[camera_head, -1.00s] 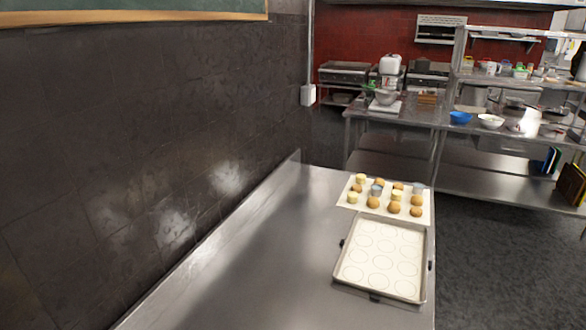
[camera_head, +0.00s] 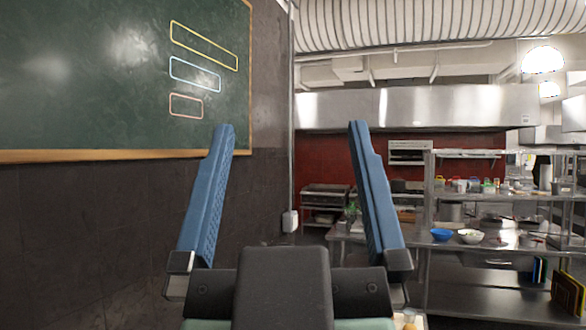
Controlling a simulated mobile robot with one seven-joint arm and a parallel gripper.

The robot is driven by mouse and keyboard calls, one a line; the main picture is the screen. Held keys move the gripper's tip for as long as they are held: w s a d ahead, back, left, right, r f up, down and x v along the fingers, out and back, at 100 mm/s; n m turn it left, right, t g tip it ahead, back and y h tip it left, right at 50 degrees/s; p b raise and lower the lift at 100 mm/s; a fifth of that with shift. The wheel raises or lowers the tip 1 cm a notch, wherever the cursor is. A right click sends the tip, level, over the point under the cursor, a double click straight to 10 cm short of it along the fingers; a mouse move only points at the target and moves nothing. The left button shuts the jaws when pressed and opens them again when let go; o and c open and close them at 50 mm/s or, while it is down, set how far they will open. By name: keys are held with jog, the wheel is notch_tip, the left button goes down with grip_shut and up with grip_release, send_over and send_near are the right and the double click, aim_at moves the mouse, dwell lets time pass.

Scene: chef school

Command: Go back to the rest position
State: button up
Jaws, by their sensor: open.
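My gripper (camera_head: 290,130) is raised in front of the camera, with its two blue fingers pointing up. The fingers stand wide apart and nothing is between them. Behind the gap I see the dark tiled wall, the corner pipe and the far kitchen. The gripper's dark body fills the bottom middle of the view. It hides most of the near steel table.
A chalkboard (camera_head: 90,80) hangs on the dark wall at left. A steel shelf unit (camera_head: 480,290) with a blue bowl (camera_head: 442,235) and a white bowl (camera_head: 470,237) stands at right. A small piece of the pastry sheet shows at the bottom edge.

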jog(key=shift+s+d+r+m, duration=0.1)
jog(key=shift+s+r+m, duration=0.2)
notch_tip(320, 180, down, 6)
jog(key=b, duration=0.6)
dwell(0.6)
